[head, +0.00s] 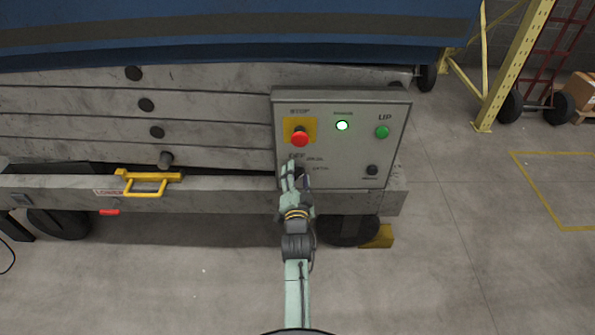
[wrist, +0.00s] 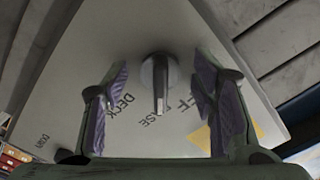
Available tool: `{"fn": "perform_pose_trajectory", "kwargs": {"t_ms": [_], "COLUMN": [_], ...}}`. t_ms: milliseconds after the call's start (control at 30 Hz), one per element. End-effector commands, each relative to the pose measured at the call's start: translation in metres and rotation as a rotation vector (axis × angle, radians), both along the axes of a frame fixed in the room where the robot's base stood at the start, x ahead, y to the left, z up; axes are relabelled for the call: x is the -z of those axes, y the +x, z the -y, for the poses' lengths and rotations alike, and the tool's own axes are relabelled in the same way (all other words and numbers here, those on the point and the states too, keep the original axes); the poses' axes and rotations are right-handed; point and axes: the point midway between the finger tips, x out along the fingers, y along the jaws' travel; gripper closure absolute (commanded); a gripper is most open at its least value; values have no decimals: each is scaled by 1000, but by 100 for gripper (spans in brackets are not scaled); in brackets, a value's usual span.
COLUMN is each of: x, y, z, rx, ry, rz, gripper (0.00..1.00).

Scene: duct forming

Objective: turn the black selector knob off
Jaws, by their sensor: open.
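The black selector knob (wrist: 158,82) shows in the wrist view on the grey control panel. Its bar points down in that picture, toward the BASE label, with DECK to the left and a partly seen OFF to the right. My gripper (wrist: 161,70) is open, one finger on each side of the knob, with a visible gap on both sides. In the head view my gripper (head: 290,174) is at the lower left of the panel (head: 338,160), just below the OFF label, and mostly hides the knob.
The panel also bears a red stop button (head: 299,138) on a yellow plate, a lit lamp (head: 342,125), a green UP button (head: 382,132) and a black button (head: 372,170). A yellow handle (head: 148,186) is left on the beam. The floor in front is clear.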

Motion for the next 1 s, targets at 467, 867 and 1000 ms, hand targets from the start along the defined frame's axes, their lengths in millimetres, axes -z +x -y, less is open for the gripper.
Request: {"fn": "perform_pose_trajectory", "kwargs": {"t_ms": [467, 867, 1000], "x": [0, 0, 0], "y": [0, 0, 0], "z": [0, 0, 0], "rx": [0, 0, 0], "ry": [0, 0, -4], "rz": [0, 0, 0], "gripper": [67, 94, 95]}}
